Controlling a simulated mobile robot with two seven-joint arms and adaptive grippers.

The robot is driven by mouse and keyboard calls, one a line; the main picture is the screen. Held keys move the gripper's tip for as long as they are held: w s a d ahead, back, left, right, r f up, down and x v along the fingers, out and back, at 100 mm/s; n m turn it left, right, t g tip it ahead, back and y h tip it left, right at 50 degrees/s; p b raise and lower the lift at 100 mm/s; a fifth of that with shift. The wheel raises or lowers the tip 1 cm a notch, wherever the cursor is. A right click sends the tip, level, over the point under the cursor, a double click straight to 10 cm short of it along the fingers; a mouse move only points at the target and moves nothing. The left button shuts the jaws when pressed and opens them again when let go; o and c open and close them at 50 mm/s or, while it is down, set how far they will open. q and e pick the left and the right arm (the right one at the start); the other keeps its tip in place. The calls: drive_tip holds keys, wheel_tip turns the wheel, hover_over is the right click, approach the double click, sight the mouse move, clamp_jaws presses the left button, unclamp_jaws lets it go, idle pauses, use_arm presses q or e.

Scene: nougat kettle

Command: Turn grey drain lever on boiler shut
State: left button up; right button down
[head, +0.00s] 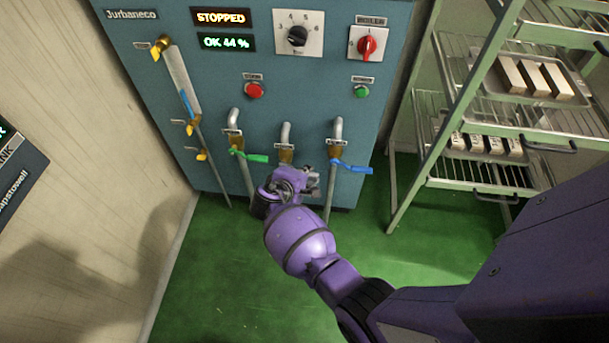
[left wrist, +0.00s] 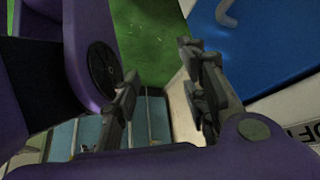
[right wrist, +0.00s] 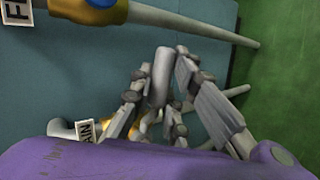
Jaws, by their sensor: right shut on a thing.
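The blue boiler (head: 225,75) stands ahead with several pipes on its lower front. The middle pipe (head: 286,132) has a brass valve (head: 286,155); in the head view my right gripper (head: 296,180) hides its lever. In the right wrist view, the grey drain lever (right wrist: 161,74) sits between the fingers of my right gripper (right wrist: 168,85), which is shut on it. The lever appears to point across its pipe there. A white tag (right wrist: 88,132) ending in "AIN" is beside it. My left gripper (left wrist: 160,82) is open and empty in the left wrist view.
A green lever (head: 250,157) is left of the drain valve and a blue lever (head: 352,167) right of it, both close. A metal rack (head: 432,150) with trays stands at right. A pale wall (head: 75,110) is at left. Green floor (head: 215,285) is clear.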

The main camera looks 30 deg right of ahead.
use_arm(q)
drive_tip(key=shift+w+r, duration=0.1)
drive_tip(key=shift+w, duration=0.2)
use_arm(e)
drive_tip(key=shift+r+n+h, duration=0.5)
drive_tip(key=shift+r+h, duration=0.15)
drive_tip(key=shift+h, duration=0.05)
drive_tip(key=shift+d+g, duration=0.1)
drive_tip(key=shift+g, duration=0.2)
drive_tip(key=shift+r, duration=0.1)
drive_tip(key=c, duration=2)
unclamp_jaws()
use_arm(q)
drive_tip(key=shift+s, duration=0.1)
use_arm(e)
drive_tip(key=shift+s+a+r, duration=0.1)
drive_tip(key=shift+s+a, duration=0.05)
drive_tip(key=shift+a, duration=0.2)
drive_tip(key=v, duration=1.1)
drive_tip(key=shift+s+a+r, duration=0.1)
